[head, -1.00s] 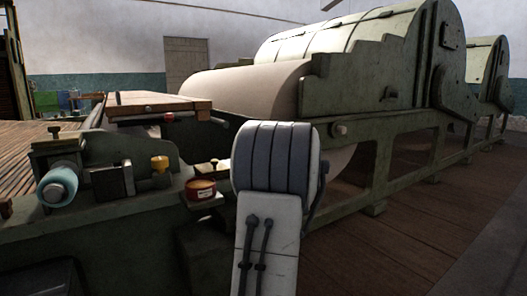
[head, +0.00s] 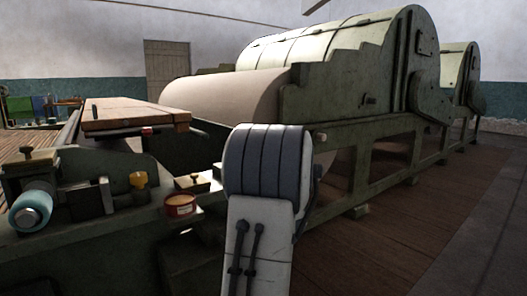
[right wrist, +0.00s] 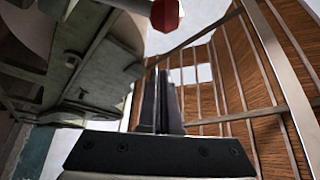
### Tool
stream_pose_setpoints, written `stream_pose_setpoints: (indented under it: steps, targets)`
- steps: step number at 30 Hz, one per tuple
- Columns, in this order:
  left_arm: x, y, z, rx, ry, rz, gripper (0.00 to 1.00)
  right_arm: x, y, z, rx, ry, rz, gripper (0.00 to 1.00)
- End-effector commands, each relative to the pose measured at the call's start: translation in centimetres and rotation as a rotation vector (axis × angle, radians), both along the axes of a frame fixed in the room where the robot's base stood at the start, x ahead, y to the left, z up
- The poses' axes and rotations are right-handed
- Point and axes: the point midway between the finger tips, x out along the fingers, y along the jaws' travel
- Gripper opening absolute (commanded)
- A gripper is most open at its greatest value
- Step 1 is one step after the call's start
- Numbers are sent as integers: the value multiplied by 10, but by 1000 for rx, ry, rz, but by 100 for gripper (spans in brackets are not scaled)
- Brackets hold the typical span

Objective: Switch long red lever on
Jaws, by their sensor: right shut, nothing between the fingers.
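A red faceted knob (right wrist: 167,14) on a grey rod shows at the top edge of the right wrist view. I cannot tell whether it is the long red lever. In the head view a small red end piece (head: 147,131) sits beside the wooden board; no long red lever can be made out there. My right gripper (right wrist: 168,82) is shut and empty, its dark fingers below and apart from the red knob in the picture. In the head view my right arm hides its own gripper. My left gripper is in neither current view.
A big green machine with a pale roller (head: 225,93) fills the middle. Metal bars (right wrist: 220,85) run behind my right fingers. The wooden floor (head: 415,215) at right is clear.

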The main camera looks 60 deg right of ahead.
Motion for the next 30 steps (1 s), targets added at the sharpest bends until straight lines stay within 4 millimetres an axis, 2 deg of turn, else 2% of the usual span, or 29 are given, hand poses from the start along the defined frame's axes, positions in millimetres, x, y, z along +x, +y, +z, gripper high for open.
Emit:
stream_pose_setpoints:
  steps: [3, 10, 30]
  targets:
    - [0, 0, 7, 0, 0, 0, 80, -15, 21, -6, 1, 1, -1, 0]
    - [0, 0, 12, 0, 0, 0, 80, -32, 45, -16, -2, -1, 2, 0]
    - [0, 0, 12, 0, 0, 0, 80, -37, 48, -18, -3, -2, 0, 0]
